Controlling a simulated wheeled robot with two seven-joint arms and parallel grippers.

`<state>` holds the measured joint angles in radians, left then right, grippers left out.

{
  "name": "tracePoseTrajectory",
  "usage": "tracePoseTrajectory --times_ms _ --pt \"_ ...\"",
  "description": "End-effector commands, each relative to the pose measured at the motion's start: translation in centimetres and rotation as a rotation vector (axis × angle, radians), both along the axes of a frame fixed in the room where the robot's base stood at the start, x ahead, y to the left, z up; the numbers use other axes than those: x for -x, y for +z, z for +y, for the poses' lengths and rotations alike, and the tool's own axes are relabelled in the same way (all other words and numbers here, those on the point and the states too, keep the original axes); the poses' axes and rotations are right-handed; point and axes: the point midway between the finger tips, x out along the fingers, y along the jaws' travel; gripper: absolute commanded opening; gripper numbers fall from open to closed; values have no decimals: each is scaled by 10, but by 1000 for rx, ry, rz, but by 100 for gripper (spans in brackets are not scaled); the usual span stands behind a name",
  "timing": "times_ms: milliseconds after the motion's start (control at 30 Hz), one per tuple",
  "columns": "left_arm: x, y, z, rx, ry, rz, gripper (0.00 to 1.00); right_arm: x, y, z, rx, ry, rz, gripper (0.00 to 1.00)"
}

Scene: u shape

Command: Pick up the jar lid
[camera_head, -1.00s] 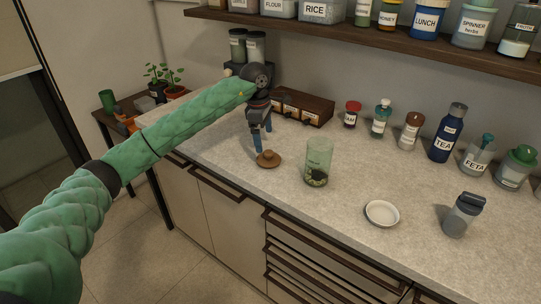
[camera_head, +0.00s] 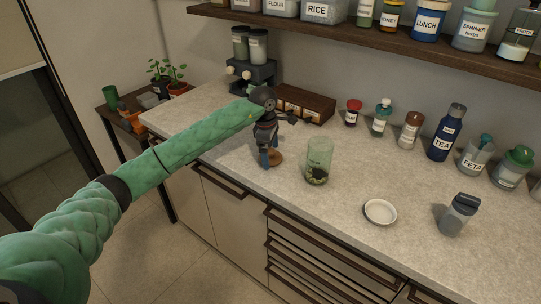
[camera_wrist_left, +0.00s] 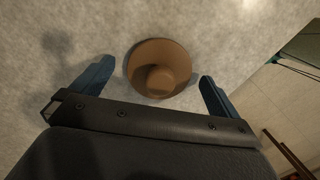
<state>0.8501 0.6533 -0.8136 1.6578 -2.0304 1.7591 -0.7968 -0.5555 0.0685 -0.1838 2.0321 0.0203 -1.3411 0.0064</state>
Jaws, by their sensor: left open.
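The jar lid, brown and round with a raised knob, lies on the countertop. In the head view the lid (camera_head: 275,158) is partly hidden behind my left gripper (camera_head: 266,160). In the left wrist view the whole lid (camera_wrist_left: 159,69) shows between the two blue fingers of my left gripper (camera_wrist_left: 155,85), slightly beyond their tips. The fingers are open, one on each side, and they do not touch the lid. A clear greenish jar (camera_head: 318,161) with dark contents at its bottom stands open to the right of the lid. My right gripper is not in view.
A white shallow dish (camera_head: 380,212) and a grey bottle (camera_head: 459,214) stand on the counter to the right. Labelled jars and a blue TEA bottle (camera_head: 447,133) line the wall. A wooden box (camera_head: 303,104) is behind the gripper. The counter's front edge is close.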

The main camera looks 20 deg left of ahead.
Motion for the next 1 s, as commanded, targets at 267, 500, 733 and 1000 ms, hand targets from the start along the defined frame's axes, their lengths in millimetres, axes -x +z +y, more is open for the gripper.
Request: tracePoseTrajectory --times_ms 267,500,733,1000 --pt "0 -4 0 -1 0 0 100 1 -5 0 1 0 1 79" --pt "0 -3 0 -1 1 0 63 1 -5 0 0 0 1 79" --pt "0 -3 0 -1 1 0 53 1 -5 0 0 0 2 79" --pt "0 1 0 0 0 -1 53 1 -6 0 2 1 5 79"
